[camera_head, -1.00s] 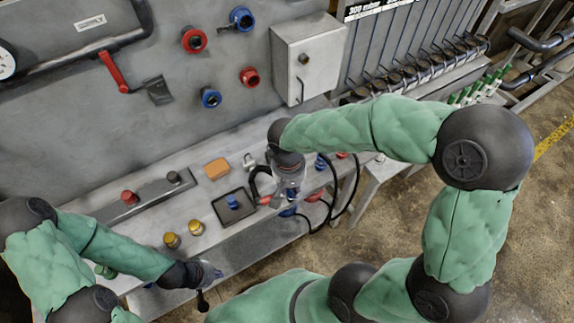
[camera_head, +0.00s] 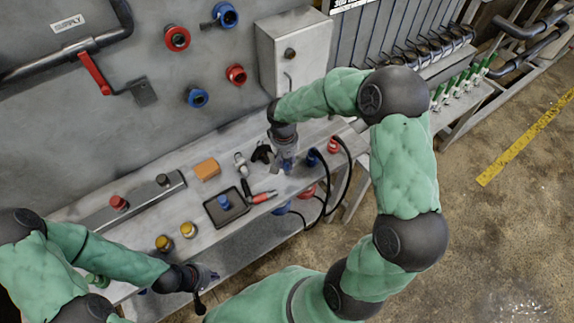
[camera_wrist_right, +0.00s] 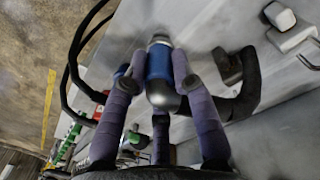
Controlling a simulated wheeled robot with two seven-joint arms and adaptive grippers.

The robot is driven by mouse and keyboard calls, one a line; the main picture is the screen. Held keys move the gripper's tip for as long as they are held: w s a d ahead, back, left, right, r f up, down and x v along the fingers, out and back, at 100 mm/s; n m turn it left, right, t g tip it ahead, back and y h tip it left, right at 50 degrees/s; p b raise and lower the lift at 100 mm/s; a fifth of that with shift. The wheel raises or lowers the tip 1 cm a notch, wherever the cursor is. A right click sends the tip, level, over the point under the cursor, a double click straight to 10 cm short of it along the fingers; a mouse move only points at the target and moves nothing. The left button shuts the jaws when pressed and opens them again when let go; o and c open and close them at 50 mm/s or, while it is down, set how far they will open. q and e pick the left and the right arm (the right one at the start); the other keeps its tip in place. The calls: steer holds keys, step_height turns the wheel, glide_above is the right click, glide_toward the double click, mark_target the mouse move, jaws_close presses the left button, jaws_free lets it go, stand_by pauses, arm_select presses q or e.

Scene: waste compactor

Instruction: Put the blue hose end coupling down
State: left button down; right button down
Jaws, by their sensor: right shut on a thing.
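The blue hose end coupling (camera_wrist_right: 160,68) shows in the right wrist view as a blue-banded metal cylinder with a rounded silver end. My right gripper (camera_wrist_right: 158,95) is shut around it with purple-grey fingers. In the head view my right gripper (camera_head: 287,158) is over the back right part of the bench (camera_head: 140,170), and the coupling is mostly hidden by its fingers. I cannot tell whether the coupling touches the bench. My left gripper (camera_head: 205,277) is at the bench's front left, apart from the objects. Its fingers are too small to judge.
A black curved part (camera_wrist_right: 245,85) lies close beside my right gripper. Blue (camera_head: 312,157) and red (camera_head: 333,145) fittings with black hoses stand to its right. A tray (camera_head: 212,212), a red-black tool (camera_head: 262,197) and an orange block (camera_head: 207,169) lie to its left.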

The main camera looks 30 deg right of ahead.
mark_target(287, 165)
steer(key=f, duration=0.4)
steer(key=shift+w+d+b, duration=0.2)
steer(key=shift+w+b, duration=0.15)
steer(key=c, duration=1)
jaws_free()
steer(key=shift+r, duration=0.25)
steer(key=r, duration=0.4)
steer(key=r+p, duration=0.1)
steer(key=r, duration=0.6)
steer(key=shift+a+r+p, duration=0.3)
steer(key=shift+a+p, duration=0.05)
steer(key=shift+p, duration=0.05)
